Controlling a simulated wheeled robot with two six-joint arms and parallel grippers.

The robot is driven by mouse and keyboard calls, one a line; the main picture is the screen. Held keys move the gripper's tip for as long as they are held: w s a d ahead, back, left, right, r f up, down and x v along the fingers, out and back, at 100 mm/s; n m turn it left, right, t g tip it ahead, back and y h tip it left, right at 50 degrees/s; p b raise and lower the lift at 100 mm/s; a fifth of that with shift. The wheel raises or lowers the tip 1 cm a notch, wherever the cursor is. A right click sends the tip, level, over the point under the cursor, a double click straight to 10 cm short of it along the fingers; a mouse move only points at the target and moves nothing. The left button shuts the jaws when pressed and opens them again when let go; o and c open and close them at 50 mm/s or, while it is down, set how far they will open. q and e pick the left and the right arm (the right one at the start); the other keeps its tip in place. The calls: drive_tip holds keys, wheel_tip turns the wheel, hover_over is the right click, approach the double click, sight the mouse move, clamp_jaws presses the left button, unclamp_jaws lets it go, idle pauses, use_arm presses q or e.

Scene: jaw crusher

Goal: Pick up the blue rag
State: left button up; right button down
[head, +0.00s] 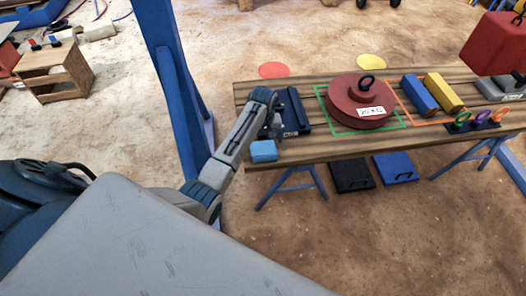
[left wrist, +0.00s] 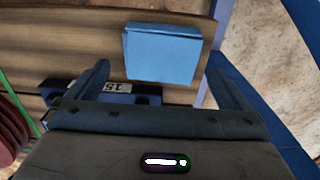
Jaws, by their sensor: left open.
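The blue rag (head: 263,151) is a small light-blue folded block on the near left edge of the wooden table (head: 330,147). In the left wrist view the rag (left wrist: 162,53) lies on the planks, beyond and between my fingers. My left gripper (head: 273,128) is over the table's left end, just behind the rag in the head view. In the left wrist view my left gripper (left wrist: 168,82) is open, with its two fingers apart and nothing held. Whether a finger touches the rag cannot be told. My right gripper is not in view.
A dark blue block (head: 293,110) labelled 15 is close beside my left gripper. A red 20 KG weight (head: 358,100) sits in a green outline. Yellow and blue bars (head: 445,92) lie farther right. A blue post (head: 177,90) stands left of the table.

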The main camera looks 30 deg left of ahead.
sight(263, 148)
use_arm(q)
wheel_tip(263, 148, down, 7)
drive_tip(key=shift+a, duration=0.15)
idle(0.4)
drive_tip(key=c, duration=0.7)
drive_tip(key=shift+r, duration=0.1)
